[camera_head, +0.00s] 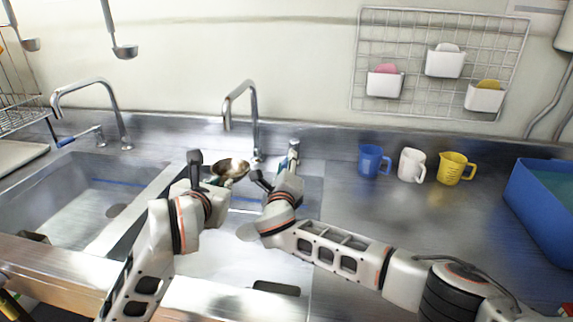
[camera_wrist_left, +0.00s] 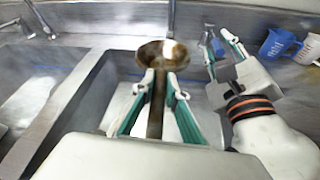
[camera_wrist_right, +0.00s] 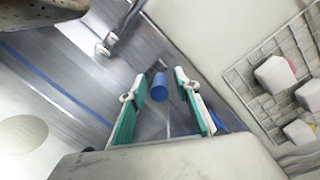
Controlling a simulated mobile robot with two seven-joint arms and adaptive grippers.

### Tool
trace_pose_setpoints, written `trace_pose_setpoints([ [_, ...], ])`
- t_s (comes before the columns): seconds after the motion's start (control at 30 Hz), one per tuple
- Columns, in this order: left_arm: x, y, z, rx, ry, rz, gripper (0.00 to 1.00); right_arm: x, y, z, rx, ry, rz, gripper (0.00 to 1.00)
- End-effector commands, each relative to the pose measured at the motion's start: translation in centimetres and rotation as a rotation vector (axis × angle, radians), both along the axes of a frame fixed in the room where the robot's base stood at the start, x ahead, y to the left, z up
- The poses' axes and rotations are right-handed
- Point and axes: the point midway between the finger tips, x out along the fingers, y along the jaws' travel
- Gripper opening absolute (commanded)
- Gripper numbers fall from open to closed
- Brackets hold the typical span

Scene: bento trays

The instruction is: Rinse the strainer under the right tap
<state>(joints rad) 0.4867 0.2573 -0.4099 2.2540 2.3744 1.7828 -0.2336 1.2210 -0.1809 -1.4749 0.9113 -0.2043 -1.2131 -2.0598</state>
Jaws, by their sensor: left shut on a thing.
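The strainer's round metal bowl (camera_head: 232,167) is over the right sink, below the spout of the right tap (camera_head: 241,98) in the head view. My left gripper (camera_wrist_left: 158,92) is shut on the strainer's dark handle (camera_wrist_left: 156,118); the bowl (camera_wrist_left: 160,52) extends beyond its fingertips. No water stream is visible from the tap. My right gripper (camera_head: 278,172) is beside the right tap's lever. In the right wrist view its fingers (camera_wrist_right: 158,85) are open, with the lever's blue end (camera_wrist_right: 159,90) between them, with visible gaps.
The right sink (camera_head: 205,262) lies below both grippers; a left sink (camera_head: 75,190) with another tap (camera_head: 120,115) is beside it. Blue (camera_head: 371,158), white (camera_head: 411,163) and yellow (camera_head: 454,166) cups stand on the right counter near a blue bin (camera_head: 540,205).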

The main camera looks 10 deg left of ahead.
Motion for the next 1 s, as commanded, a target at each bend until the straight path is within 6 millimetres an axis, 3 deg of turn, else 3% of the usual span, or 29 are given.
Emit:
trace_pose_setpoints([
  [0.23, 0.0, 0.0, 0.1, 0.0, -0.001, 0.0, 0.0, 0.0, 0.0, 0.0, 0.0, -0.001, 0.001, 0.32],
  [0.37, 0.0, 0.0, 0.1, 0.0, -0.001, 0.0, 0.0, 0.0, 0.0, 0.0, 0.0, 0.0, 0.0, 0.0],
  [0.6, 0.0, 0.0, 0.1, 0.0, -0.001, 0.0, 0.0, 0.1, -0.2, 0.0, 0.0, -0.001, 0.008, 0.0],
  [1.0, 0.0, 0.0, 0.1, 0.0, -0.001, 0.0, 0.0, 0.3, -2.7, 0.1, 0.0, -0.001, 0.17, 0.0],
])
